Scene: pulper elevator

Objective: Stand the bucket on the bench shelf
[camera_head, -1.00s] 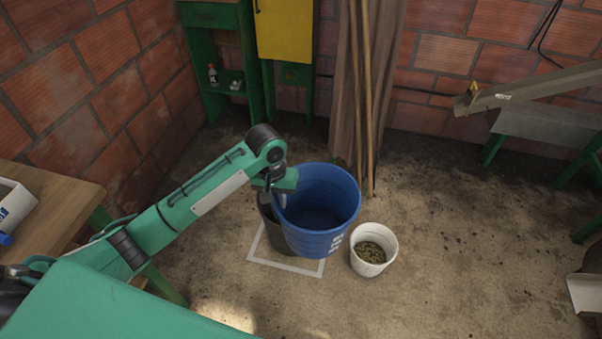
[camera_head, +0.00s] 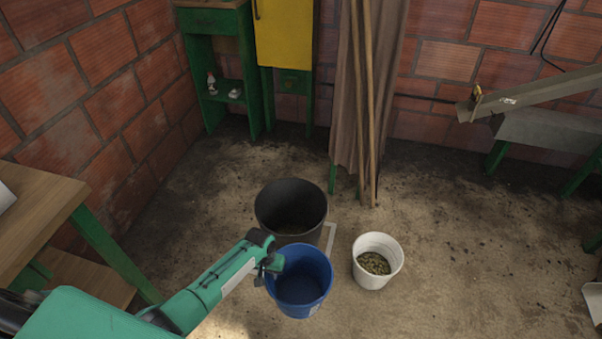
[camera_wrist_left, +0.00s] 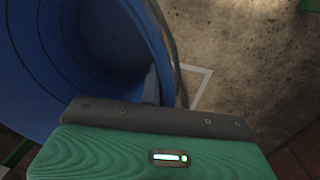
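The blue bucket (camera_head: 300,282) is empty and upright in the head view, in front of the black bucket. My left gripper (camera_head: 268,268) is at its left rim and appears shut on the bucket wall. My right gripper is not in view.
A black bucket (camera_head: 290,205) stands on a white floor marking (camera_head: 329,240). A white bucket (camera_head: 378,243) with greenish-brown contents stands right of the blue one. A green bench leg (camera_head: 115,255) stands at the shelf's right side. Floor between bench and black bucket is clear.

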